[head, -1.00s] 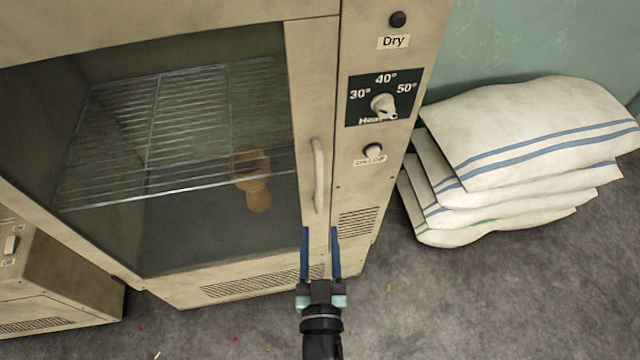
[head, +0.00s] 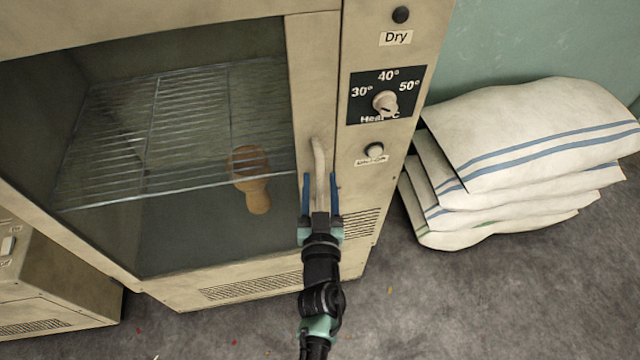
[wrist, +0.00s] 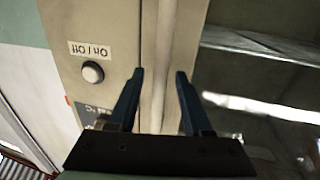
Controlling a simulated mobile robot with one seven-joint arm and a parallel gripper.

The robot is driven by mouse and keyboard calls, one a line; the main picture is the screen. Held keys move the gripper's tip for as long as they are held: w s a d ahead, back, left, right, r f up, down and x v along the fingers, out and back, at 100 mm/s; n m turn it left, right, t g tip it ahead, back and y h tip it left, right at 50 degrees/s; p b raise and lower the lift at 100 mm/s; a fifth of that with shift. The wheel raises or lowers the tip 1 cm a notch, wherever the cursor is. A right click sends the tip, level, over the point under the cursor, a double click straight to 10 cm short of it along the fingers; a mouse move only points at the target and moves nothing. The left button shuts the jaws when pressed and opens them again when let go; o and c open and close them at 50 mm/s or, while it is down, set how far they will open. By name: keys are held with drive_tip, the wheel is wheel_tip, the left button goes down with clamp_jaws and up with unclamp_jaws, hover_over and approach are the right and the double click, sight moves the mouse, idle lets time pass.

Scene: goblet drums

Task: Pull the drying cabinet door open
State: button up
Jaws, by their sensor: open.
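The drying cabinet door (head: 311,70) is a large dark glass pane in a beige frame, and it looks shut. Its pale upright bar handle (head: 319,158) is on the door's right edge. My gripper (head: 320,180) is open, with one blue finger on each side of the handle's lower part. In the wrist view the two fingers (wrist: 160,72) point along a pale upright strip that runs between them, which looks like the handle (wrist: 158,50). I cannot tell whether either finger touches it.
A control panel with a heat dial (head: 385,102) and an on/off button (head: 375,150) is right of the door. Folded white cloths (head: 540,140) are stacked at the right. Another beige unit (head: 60,285) stands lower left. A wooden goblet drum (head: 252,180) shows behind the glass.

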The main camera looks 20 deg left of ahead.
clamp_jaws()
idle(1.4)
